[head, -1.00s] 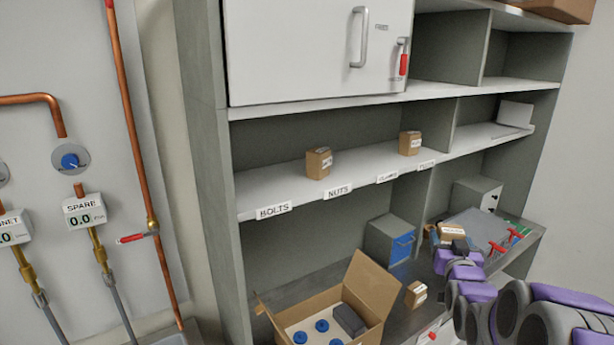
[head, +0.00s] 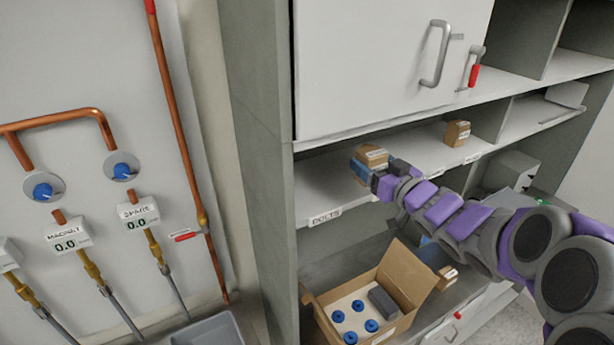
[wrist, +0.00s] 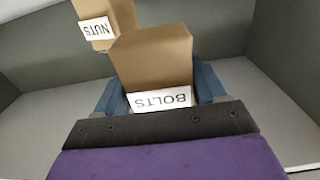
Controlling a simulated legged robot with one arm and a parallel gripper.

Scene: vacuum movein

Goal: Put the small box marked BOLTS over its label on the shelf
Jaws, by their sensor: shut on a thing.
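My gripper (head: 380,172) reaches from the right into the middle shelf compartment. Its blue fingers are shut on the small brown box marked BOLTS (wrist: 150,60), whose white label faces the wrist camera. The shelf's BOLTS label (head: 325,217) is on the front edge, left of and below the gripper in the head view. The box marked NUTS (wrist: 120,14) stands just beyond the held box in the wrist view. In the head view the two boxes cannot be told apart clearly. I cannot tell whether the held box touches the shelf board (head: 318,188). My arm hides the NUTS shelf label.
Another small box (head: 457,133) stands farther right on the same shelf. The shelf's left end is clear, beside the side wall (head: 262,150). A cabinet door (head: 370,60) with a handle is above. An open carton (head: 395,290) with blue round parts is below.

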